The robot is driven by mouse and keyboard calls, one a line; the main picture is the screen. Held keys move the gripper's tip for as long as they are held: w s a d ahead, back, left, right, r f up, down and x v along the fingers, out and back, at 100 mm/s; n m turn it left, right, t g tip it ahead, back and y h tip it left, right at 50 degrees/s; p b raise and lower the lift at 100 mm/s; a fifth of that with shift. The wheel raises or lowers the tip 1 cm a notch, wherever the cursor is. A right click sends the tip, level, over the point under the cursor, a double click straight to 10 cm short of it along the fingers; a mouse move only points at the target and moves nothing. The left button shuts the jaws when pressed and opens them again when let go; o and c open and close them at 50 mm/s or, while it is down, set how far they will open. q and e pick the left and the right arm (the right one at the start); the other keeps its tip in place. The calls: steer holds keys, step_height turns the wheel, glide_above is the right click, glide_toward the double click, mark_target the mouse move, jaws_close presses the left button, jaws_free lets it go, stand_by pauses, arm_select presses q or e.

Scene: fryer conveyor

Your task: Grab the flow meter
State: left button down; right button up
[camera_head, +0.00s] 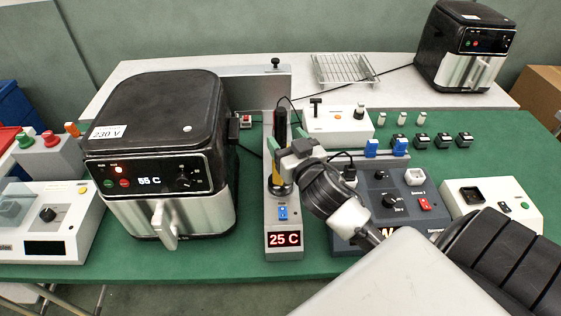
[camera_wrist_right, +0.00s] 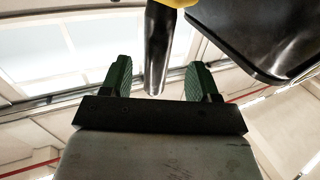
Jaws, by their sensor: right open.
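A dark upright tool with a yellow part (camera_head: 281,125) stands on the grey stand with the 25 C display (camera_head: 284,240). I take it for the flow meter, but no label confirms this. My right gripper (camera_head: 277,165) is at this tool and covers part of it. In the right wrist view a black cylinder (camera_wrist_right: 158,50) with yellow at its top reaches down between the green fingers of my open right gripper (camera_wrist_right: 158,82). The fingers show gaps on both sides of it. My left gripper is not in view.
A black air fryer (camera_head: 160,120) showing 55 C stands close left of the stand. A blue-grey control box (camera_head: 385,205) is on the right, partly behind my right arm. A white box with a lever (camera_head: 338,125) stands behind. Free green table (camera_head: 490,165) shows on the right.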

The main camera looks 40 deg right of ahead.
mark_target(277, 128)
steer(key=w, duration=0.1)
steer(key=w+d+p, duration=0.1)
steer(key=w, duration=0.1)
steer(key=w+p, duration=0.1)
steer(key=w, duration=0.1)
steer(key=shift+w+d+f, duration=0.15)
steer(key=shift+f, duration=0.1)
steer(key=shift+w+f, duration=0.15)
steer(key=shift+w, duration=0.1)
steer(key=shift+s, duration=0.15)
steer(key=shift+c, duration=0.5)
jaws_close()
